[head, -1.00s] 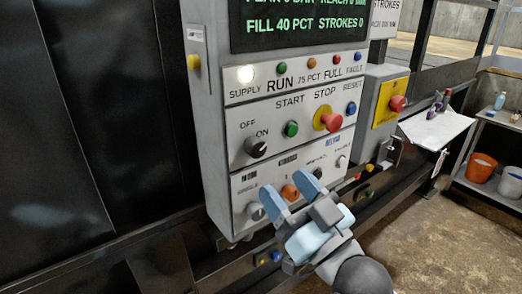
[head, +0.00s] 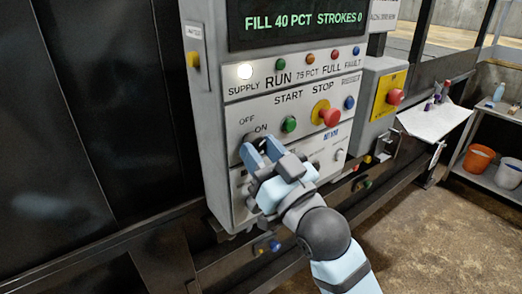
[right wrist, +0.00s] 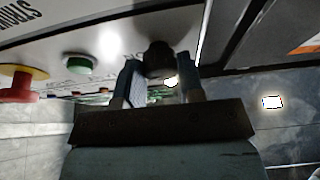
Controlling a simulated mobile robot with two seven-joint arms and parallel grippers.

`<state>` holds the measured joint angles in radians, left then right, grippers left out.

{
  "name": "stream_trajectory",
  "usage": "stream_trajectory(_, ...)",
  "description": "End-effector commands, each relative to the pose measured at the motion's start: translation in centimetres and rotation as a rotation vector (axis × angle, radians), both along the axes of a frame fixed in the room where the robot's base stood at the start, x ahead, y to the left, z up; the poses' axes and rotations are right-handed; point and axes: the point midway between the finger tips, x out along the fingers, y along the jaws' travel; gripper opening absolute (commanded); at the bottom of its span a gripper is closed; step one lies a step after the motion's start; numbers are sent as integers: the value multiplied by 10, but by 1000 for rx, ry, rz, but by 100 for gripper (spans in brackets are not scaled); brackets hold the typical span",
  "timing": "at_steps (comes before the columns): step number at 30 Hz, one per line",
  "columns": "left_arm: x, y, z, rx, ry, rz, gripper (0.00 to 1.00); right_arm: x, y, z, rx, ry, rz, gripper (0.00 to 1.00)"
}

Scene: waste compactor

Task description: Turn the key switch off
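The key switch is a dark round knob beside the OFF and ON labels on the grey control panel (head: 215,120). In the head view my right gripper (head: 261,151) covers most of it. In the right wrist view the knob (right wrist: 158,57) sits between the tips of my right gripper (right wrist: 160,80), close to both fingers. The fingers are apart, and a small gap shows on the knob's right side. I cannot tell if either finger touches it. The knob's pointer direction is hidden. My left gripper is not in view.
A green START button (head: 289,124) and a red STOP mushroom button (head: 329,116) on yellow are right of the switch. The SUPPLY lamp (head: 244,71) is lit white above. Another red button (head: 396,96) is on a side box. A rail runs below the panel.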

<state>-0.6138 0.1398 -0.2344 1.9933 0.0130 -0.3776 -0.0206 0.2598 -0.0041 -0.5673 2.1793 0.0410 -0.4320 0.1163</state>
Motion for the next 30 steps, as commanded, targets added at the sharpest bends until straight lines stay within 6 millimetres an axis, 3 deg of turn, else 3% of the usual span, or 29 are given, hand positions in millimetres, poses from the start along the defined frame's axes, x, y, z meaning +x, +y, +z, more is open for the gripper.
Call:
stream_trajectory(14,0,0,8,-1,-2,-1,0,1,-1,1,-77,-52,2,12)
stream_trajectory(30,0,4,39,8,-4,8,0,4,-5,4,-458,-327,-1,12)
